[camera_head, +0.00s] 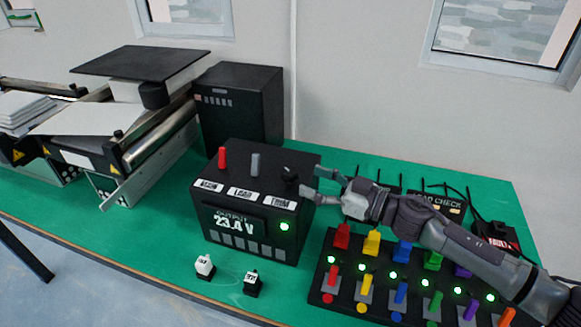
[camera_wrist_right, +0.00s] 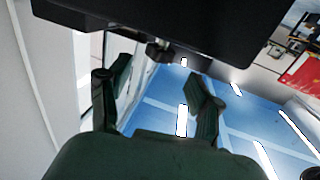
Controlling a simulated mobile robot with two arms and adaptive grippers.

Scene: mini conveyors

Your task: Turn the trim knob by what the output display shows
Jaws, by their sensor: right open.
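A black control box (camera_head: 245,232) stands on the green table, with a lit output display (camera_head: 235,225) reading 23.4 V and a green lamp beside it. On its top are a red lever (camera_head: 221,157), a grey lever (camera_head: 255,163) and the black trim knob (camera_head: 289,174) at the right, behind the TRIM label (camera_head: 280,202). My right gripper (camera_head: 309,181) is open just right of the knob, its fingers pointing at it. In the right wrist view, the knob (camera_wrist_right: 158,52) shows on the dark box beyond and between the open fingertips (camera_wrist_right: 158,70). My left gripper is out of view.
A panel of coloured levers (camera_head: 345,290) with green lamps lies under my right arm. Behind it are dark boxes with cables. A dark cabinet (camera_head: 240,105) and conveyors (camera_head: 150,150) stand at left.

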